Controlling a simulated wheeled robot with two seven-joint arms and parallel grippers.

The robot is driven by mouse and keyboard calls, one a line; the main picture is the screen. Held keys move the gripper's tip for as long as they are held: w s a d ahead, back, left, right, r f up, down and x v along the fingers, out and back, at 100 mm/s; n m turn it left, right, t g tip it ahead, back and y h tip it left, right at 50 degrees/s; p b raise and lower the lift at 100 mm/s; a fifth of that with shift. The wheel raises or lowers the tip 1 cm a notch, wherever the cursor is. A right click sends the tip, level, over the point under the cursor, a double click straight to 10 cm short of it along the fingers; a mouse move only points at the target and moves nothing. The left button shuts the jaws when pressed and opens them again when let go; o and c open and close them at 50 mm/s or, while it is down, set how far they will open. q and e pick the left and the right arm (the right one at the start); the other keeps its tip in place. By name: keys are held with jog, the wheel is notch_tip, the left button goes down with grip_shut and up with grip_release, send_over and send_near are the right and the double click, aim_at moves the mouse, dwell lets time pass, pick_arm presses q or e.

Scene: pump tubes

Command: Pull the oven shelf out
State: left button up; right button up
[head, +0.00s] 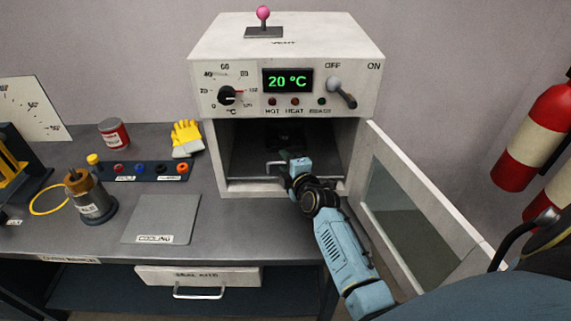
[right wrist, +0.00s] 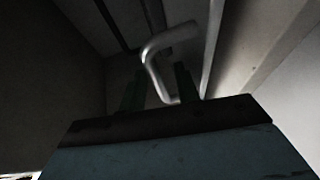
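The white oven (head: 204,85) stands on the bench with its door (head: 415,205) swung open to the right. Its dark shelf (head: 247,158) is inside the chamber, with a pale bar handle (head: 272,164) at the front. My right gripper (head: 287,161) is at the oven mouth beside the handle and hides part of it. In the right wrist view the bent handle (right wrist: 153,60) reaches down between the two dark fingers (right wrist: 159,88). The fingers stand apart, with space beside the bar. My left gripper is not in view.
A grey cooling plate (head: 160,217), yellow gloves (head: 187,138), a metal pot (head: 95,203) and a red can (head: 114,132) are on the bench left of the oven. Red extinguishers (head: 530,140) hang at the right.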

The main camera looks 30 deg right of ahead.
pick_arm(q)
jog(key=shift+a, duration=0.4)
pick_arm(e)
grip_shut()
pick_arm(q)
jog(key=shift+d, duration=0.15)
